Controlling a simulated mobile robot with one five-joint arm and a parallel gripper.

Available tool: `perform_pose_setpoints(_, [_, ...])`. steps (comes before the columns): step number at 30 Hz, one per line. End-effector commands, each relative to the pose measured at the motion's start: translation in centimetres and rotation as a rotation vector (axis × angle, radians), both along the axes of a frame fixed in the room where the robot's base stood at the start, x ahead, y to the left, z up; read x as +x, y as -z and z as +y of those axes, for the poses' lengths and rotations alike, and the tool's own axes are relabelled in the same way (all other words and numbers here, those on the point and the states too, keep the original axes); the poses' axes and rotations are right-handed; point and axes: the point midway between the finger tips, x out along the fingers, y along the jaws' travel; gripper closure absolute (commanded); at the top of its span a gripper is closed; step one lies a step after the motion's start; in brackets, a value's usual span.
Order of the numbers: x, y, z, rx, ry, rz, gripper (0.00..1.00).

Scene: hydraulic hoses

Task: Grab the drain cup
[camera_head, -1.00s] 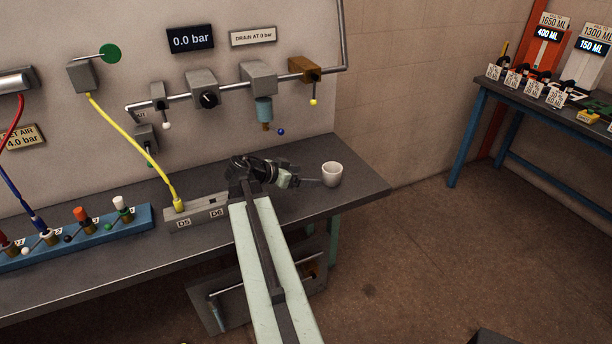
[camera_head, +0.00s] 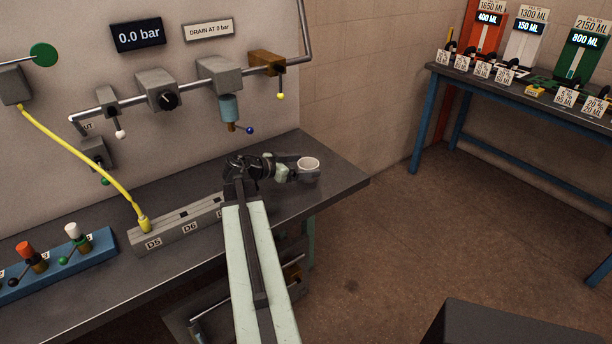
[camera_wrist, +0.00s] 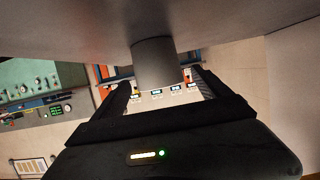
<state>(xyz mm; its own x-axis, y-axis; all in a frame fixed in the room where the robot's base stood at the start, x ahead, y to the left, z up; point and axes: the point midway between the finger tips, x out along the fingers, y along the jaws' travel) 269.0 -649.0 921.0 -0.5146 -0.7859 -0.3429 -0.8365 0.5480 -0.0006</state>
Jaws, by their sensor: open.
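The drain cup (camera_head: 309,164) is a small whitish cup standing upright on the dark bench (camera_head: 338,180), near its right end. My gripper (camera_head: 304,170) is low over the bench with its fingers open around the cup, one on the far side and one on the near side. In the wrist view, which looks upside down, the cup (camera_wrist: 157,62) shows as a grey cylinder between my two open fingers (camera_wrist: 163,82). I cannot tell whether either finger touches it. The near finger hides part of the cup's lower side in the head view.
A filter bowl (camera_head: 228,108) with a blue-knobbed drain lever hangs on the wall pipe above the bench. A grey socket block (camera_head: 178,225) with a yellow hose lies left of my arm. The bench's right edge is close by. Another table (camera_head: 520,85) stands at the back right.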

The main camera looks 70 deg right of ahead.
Motion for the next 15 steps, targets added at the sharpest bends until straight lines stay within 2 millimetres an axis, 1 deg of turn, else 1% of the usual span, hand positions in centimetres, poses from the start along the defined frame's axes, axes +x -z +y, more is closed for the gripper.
perform_pose_setpoints(5, [-0.3,0.4,-0.6,0.001,0.0,0.001,0.13])
perform_pose_setpoints(12, [-2.3,1.8,-3.8,0.001,-0.001,-0.001,0.13])
perform_pose_setpoints(15, [-2.7,1.8,-4.2,0.001,-0.002,0.0,0.13])
